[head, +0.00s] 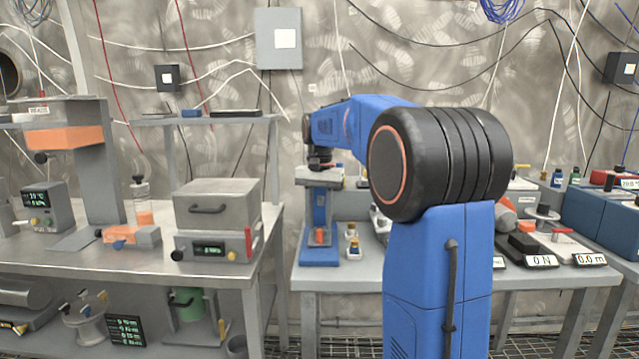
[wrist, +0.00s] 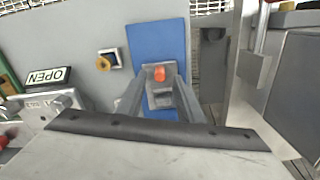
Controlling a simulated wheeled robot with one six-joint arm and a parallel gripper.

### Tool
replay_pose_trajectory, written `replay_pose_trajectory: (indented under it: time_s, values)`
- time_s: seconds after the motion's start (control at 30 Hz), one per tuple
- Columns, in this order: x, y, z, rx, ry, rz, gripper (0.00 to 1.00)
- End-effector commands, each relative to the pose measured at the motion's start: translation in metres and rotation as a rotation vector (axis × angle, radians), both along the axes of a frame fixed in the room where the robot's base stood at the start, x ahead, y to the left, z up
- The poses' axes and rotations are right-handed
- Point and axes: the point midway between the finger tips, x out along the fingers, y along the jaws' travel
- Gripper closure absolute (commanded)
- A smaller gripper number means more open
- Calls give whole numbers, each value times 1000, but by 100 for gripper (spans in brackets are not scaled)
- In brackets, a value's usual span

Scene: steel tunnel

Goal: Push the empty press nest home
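The press (head: 319,205) stands on the middle bench, with a blue base and upright and a pale grey head. A small orange-red part shows low on its front. In the wrist view the blue base (wrist: 158,40) lies beyond a grey plate with a black edge strip. The grey nest (wrist: 160,98) shows between two grey rails, with an orange knob (wrist: 158,74) and a dark recess; part of it is hidden by the plate. My gripper (head: 318,163) is just above the press head, small and dark. Its fingers are not clear in either view.
A grey box (head: 217,208) is on the left bench. A grey upright stands right of the blue base there.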

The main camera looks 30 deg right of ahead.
Motion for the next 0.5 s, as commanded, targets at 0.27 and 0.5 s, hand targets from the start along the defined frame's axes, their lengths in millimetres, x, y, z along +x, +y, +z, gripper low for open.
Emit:
replay_pose_trajectory:
  time_s: [0.27, 0.5]
  values:
    - [1, 0, 57, -1, -3, 0, 66]
    - [1, 0, 102, -1, -2, 0, 66]
